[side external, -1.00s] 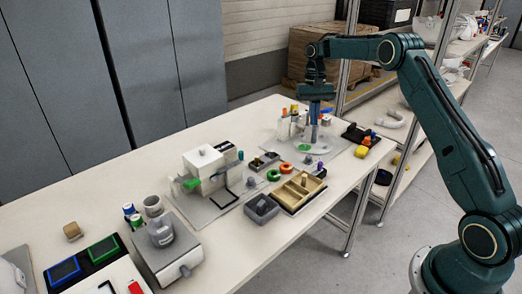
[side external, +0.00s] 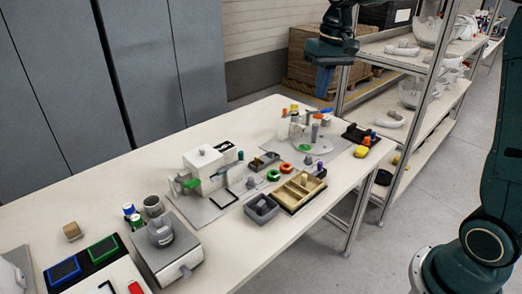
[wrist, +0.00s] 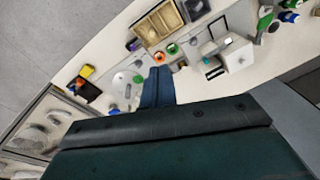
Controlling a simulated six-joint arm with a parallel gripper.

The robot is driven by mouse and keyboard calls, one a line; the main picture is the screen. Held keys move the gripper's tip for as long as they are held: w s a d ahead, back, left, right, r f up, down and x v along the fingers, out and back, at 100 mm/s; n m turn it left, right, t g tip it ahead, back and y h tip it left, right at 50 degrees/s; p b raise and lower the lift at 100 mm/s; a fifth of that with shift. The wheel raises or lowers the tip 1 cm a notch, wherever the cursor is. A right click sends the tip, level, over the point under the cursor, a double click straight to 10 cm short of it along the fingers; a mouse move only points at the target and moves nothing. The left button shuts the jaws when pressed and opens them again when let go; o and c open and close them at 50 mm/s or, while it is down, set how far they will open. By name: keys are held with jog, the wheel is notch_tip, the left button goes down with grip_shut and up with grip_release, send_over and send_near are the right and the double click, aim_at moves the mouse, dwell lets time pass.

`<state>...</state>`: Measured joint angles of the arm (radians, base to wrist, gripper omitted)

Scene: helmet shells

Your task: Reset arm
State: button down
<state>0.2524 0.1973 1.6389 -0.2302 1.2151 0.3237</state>
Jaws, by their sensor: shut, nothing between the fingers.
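My gripper (side external: 325,80) hangs in the air above the far right end of the white table, well clear of everything on it. Its blue fingers are shut with nothing between them. In the wrist view the closed fingers (wrist: 158,86) point over the table, beside the orange and green rings. The upper part of my arm leaves the side view at the top.
The white table (side external: 100,195) holds a beige divided tray (side external: 299,191), a grey bin (side external: 262,208), a white machine (side external: 204,165) and a grey device (side external: 165,250). A shelf rack (side external: 425,130) with helmet shells stands at the right. Air above the table is free.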

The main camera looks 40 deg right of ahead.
jog(key=s+a+r+n+t, duration=0.25)
jog(key=s+a, duration=0.35)
jog(key=s, duration=0.6)
jog(key=s+a+f+n+t, duration=0.1)
jog(key=s+f, duration=0.3)
jog(key=s, duration=0.8)
jog(key=shift+a+t+h, duration=0.3)
jog(key=shift+a+t, duration=0.05)
jog(key=shift+t, duration=0.1)
